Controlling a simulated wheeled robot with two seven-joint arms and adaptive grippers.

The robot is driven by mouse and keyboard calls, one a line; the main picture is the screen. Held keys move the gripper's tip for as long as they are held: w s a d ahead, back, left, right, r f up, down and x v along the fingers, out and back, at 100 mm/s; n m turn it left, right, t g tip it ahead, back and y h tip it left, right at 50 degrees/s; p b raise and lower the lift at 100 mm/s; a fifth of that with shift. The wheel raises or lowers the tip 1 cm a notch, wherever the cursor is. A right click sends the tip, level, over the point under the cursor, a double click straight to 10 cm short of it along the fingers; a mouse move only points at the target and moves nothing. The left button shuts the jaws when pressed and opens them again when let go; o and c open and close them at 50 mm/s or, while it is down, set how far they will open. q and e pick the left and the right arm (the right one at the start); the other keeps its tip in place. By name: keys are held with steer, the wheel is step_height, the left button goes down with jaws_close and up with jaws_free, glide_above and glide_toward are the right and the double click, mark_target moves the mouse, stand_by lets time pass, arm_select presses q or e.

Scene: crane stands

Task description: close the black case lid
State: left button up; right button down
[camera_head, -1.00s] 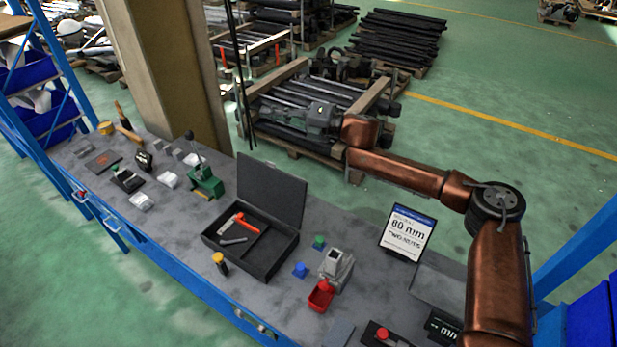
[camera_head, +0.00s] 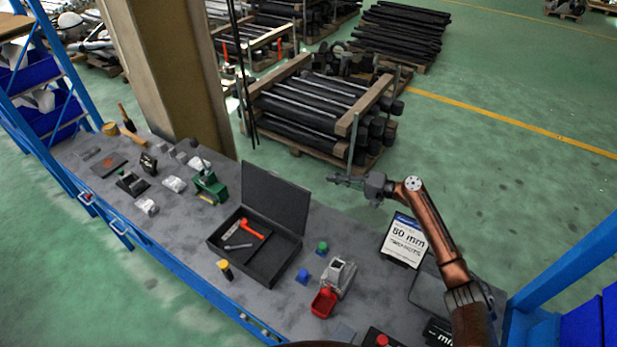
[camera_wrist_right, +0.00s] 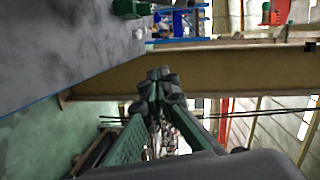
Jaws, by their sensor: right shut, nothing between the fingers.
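The black case (camera_head: 257,250) stands on the grey workbench with its lid (camera_head: 273,197) raised, leaning back at the far side. A red-handled tool (camera_head: 250,229) and a grey tool (camera_head: 238,246) lie in the case. My right gripper (camera_head: 333,180) is beyond the bench's back edge, to the right of the raised lid and apart from it, pointing left. Its fingers are shut and empty; they also show in the right wrist view (camera_wrist_right: 157,80). The case does not clearly show in the right wrist view. My left gripper is not in view.
A green tool (camera_head: 210,187) stands left of the lid. A tan pillar (camera_head: 170,75) rises behind the bench.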

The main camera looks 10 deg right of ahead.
steer(key=s+a+r+m+y+p, duration=0.1)
steer(key=a+p, duration=0.3)
steer(key=a, duration=0.5)
steer(key=shift+s+a+m+y, duration=0.25)
steer(key=shift+a+m+y, duration=0.05)
steer(key=shift+a, duration=0.1)
steer(key=shift+s+r, duration=0.1)
steer(key=shift+r, duration=0.1)
